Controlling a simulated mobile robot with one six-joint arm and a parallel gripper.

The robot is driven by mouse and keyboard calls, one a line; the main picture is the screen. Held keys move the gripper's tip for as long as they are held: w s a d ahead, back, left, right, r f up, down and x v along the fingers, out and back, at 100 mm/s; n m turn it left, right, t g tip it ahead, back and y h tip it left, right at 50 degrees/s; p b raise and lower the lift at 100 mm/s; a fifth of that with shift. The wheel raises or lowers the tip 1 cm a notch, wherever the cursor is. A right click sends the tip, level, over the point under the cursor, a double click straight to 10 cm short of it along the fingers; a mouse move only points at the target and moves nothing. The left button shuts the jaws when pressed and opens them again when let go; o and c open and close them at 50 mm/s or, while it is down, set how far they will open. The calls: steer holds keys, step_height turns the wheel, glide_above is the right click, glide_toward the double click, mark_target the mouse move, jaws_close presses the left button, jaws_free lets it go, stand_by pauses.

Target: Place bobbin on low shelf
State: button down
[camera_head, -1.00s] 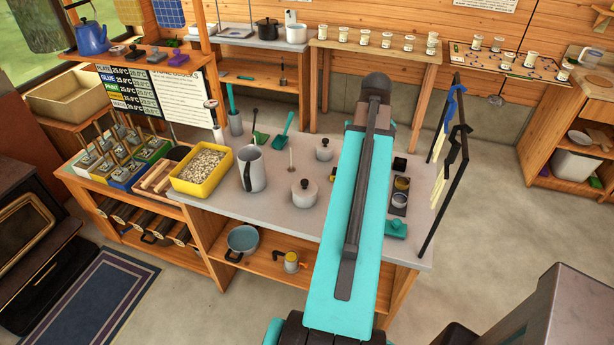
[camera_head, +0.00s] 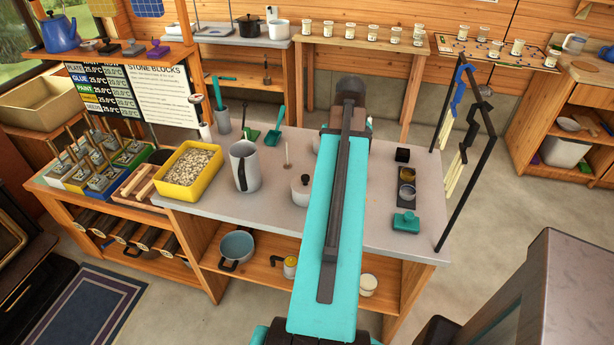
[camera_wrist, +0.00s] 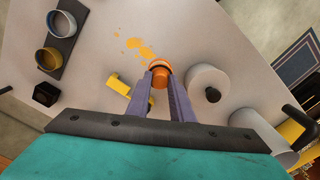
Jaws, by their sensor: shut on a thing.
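The orange bobbin (camera_wrist: 159,75) is between the fingertips of my gripper (camera_wrist: 160,84) in the wrist view. The gripper is shut on it, above the grey worktop (camera_wrist: 205,38). In the head view my arm hides the gripper and the bobbin. The low shelf (camera_head: 262,270) is the wooden board under the worktop. It holds a blue-grey pan (camera_head: 237,248), a yellow and grey can (camera_head: 290,267) and a pale bowl (camera_head: 368,285) right of my arm. Part of the shelf is hidden behind my arm.
A lidded pot (camera_wrist: 208,84) stands right of the gripper in the wrist view. A pitcher (camera_head: 244,166) and yellow pebble tray (camera_head: 190,170) stand on the worktop's left. A dark tray with cups (camera_head: 407,185) and a black rack (camera_head: 468,180) are on the right.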

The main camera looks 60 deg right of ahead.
steer(key=shift+s+d, duration=0.1)
steer(key=shift+s, duration=0.05)
steer(key=shift+w+d, duration=0.2)
steer(key=shift+w, duration=0.2)
steer(key=w+d+p, duration=0.2)
steer(key=w, duration=0.5)
steer(key=w+d+f+p, duration=0.1)
steer(key=w+p, duration=0.1)
steer(key=w, duration=0.5)
steer(key=shift+w+d+f+p, duration=0.25)
steer(key=shift+d+p, duration=0.1)
steer(key=shift+p, duration=0.05)
steer(key=shift+f, duration=0.1)
steer(key=shift+f+p, duration=0.9)
steer(key=shift+f, duration=0.75)
